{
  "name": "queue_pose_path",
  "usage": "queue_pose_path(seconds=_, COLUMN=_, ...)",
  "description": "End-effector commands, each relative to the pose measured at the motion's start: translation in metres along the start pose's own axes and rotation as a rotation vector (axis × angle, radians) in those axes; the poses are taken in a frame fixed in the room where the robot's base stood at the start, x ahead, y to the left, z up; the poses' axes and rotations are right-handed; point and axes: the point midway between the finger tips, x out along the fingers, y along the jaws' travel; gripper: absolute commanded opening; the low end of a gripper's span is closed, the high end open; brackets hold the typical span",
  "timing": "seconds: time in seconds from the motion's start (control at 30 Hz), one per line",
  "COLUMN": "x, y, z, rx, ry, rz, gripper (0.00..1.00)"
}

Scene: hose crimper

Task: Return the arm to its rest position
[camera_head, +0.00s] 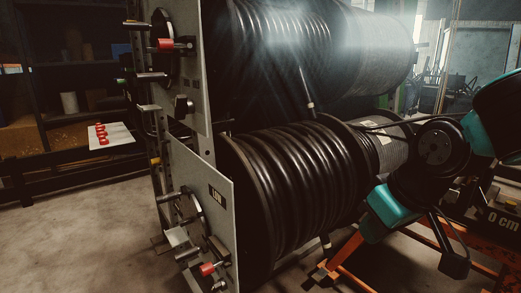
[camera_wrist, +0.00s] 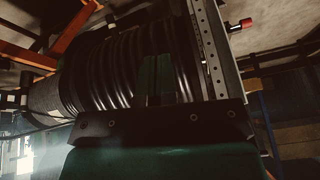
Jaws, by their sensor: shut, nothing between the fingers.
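My arm (camera_head: 435,150), black with teal covers, is at the right of the head view. It is bent in front of the lower hose reel (camera_head: 290,185), and I cannot tell from this view whether it touches anything. In the wrist view my gripper (camera_wrist: 155,62) shows as two dark greenish fingers side by side above a dark bracket with screws. The fingers are shut with nothing between them. The black coiled hose of a reel (camera_wrist: 105,75) lies behind them in that view. My gripper's tips are hard to make out in the head view.
A second black hose reel (camera_head: 275,45) sits above the lower one. Grey panels (camera_head: 200,205) with red-tipped handles stand at the reels' left ends. An orange frame (camera_head: 345,262) is at the lower right. Dark shelves (camera_head: 70,75) stand at the left. The floor (camera_head: 75,230) at lower left is clear.

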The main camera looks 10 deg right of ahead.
Motion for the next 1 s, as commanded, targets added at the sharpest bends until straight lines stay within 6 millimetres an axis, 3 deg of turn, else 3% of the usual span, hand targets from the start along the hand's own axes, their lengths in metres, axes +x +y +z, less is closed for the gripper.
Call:
queue_pose_path(seconds=0.03, x=-0.003, y=-0.027, z=0.009, rx=-0.044, ry=-0.035, rz=-0.065, gripper=0.00)
queue_pose_path(seconds=0.1, x=-0.009, y=-0.059, z=0.025, rx=-0.098, ry=-0.092, rz=-0.147, gripper=0.00)
queue_pose_path(seconds=0.3, x=-0.034, y=-0.128, z=0.078, rx=-0.267, ry=-0.263, rz=-0.329, gripper=0.00)
queue_pose_path(seconds=0.67, x=-0.129, y=-0.132, z=0.033, rx=-0.253, ry=-0.259, rz=-0.322, gripper=0.00)
queue_pose_path(seconds=1.0, x=-0.240, y=-0.140, z=-0.017, rx=-0.252, ry=-0.258, rz=-0.321, gripper=0.00)
